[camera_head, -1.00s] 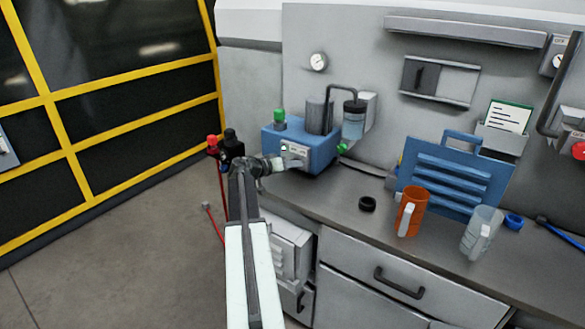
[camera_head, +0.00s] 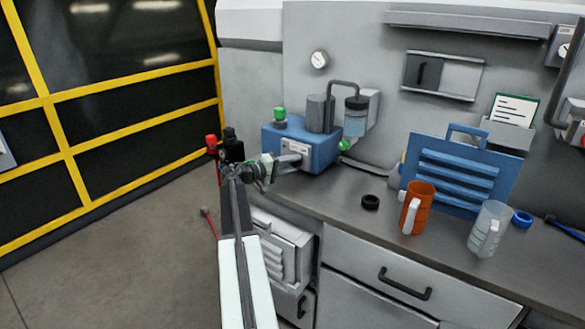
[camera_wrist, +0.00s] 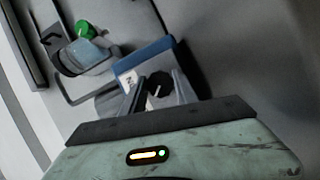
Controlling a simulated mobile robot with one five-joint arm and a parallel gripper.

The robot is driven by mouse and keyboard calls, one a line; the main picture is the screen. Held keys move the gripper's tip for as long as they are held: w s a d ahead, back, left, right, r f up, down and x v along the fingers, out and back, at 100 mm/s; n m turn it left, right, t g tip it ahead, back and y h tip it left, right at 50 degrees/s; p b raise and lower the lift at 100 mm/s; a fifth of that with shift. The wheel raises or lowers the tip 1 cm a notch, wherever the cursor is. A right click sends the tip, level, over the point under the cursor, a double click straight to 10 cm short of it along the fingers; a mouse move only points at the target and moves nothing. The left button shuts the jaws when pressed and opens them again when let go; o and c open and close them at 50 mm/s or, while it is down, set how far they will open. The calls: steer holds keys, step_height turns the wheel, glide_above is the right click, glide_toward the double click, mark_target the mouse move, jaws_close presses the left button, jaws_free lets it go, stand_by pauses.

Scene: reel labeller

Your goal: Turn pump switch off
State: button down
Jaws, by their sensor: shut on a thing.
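The blue pump (camera_head: 325,156) stands on the grey counter with a pale label plate on its front. In the wrist view, the blue pump body (camera_wrist: 146,60) lies just beyond my fingers. The dark pump switch (camera_wrist: 158,84) shows between the two fingers of my gripper (camera_wrist: 158,92), which are shut on it. The switch is hidden by my gripper in the head view, and I cannot read its position.
A clear jar (camera_head: 355,121) and a green knob (camera_head: 279,115) are at the pump. A black ring (camera_head: 370,202), an orange mug (camera_head: 417,208), a clear jug (camera_head: 487,230) and a blue rack (camera_head: 458,176) are to the right. Bare counter lies between pump and ring.

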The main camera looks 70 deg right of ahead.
stand_by(0.7)
steer(key=c, duration=0.9)
jaws_free()
steer(key=shift+c, duration=0.2)
steer(key=v, duration=0.8)
steer(key=shift+f, duration=0.1)
